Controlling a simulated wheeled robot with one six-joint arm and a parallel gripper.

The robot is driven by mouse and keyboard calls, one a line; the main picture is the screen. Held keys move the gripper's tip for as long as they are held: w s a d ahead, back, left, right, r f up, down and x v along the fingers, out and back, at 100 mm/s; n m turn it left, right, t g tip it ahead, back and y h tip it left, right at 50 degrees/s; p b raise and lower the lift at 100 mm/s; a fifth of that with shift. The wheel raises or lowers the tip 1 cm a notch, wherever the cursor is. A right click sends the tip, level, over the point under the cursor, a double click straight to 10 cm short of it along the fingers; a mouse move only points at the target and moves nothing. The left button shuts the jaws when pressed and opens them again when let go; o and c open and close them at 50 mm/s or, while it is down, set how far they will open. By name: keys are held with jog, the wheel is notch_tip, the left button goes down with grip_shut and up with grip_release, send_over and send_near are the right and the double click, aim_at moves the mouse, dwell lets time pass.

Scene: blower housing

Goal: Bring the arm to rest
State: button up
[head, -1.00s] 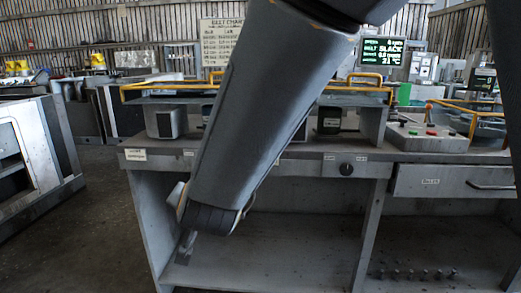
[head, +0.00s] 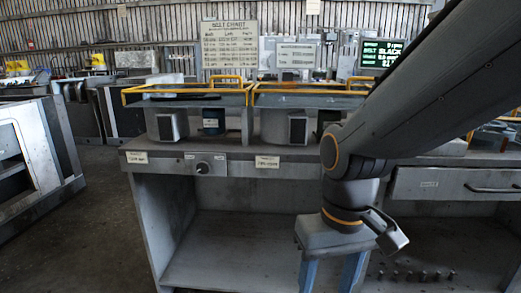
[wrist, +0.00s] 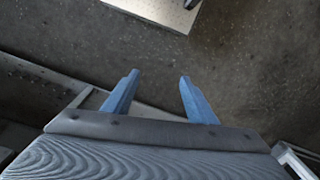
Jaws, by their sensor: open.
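My gripper (head: 331,274) hangs below the wrist in the head view, in front of the bench, with its blue fingers pointing down. The finger ends are cut off by the bottom edge of that view. In the wrist view my gripper (wrist: 157,85) has its two blue fingers spread wide apart, with nothing between them. Dark floor lies beyond the fingers. My arm comes in from the upper right of the head view and hides part of the bench.
A grey workbench (head: 220,168) has yellow-railed bays, a knob (head: 203,168) and a drawer (head: 460,185). Several small pegs (head: 410,276) stand on its lower shelf at right. A belt chart (head: 230,45) hangs behind. A grey cabinet (head: 40,150) stands at left, with open floor between.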

jog(key=d+r+m+p, duration=0.2)
jog(key=d+r+p, duration=0.6)
jog(key=p, duration=0.6)
jog(key=shift+h, duration=0.3)
jog(key=shift+s+d+m, duration=0.1)
jog(key=shift+d+m, duration=0.05)
jog(key=shift+m, duration=0.15)
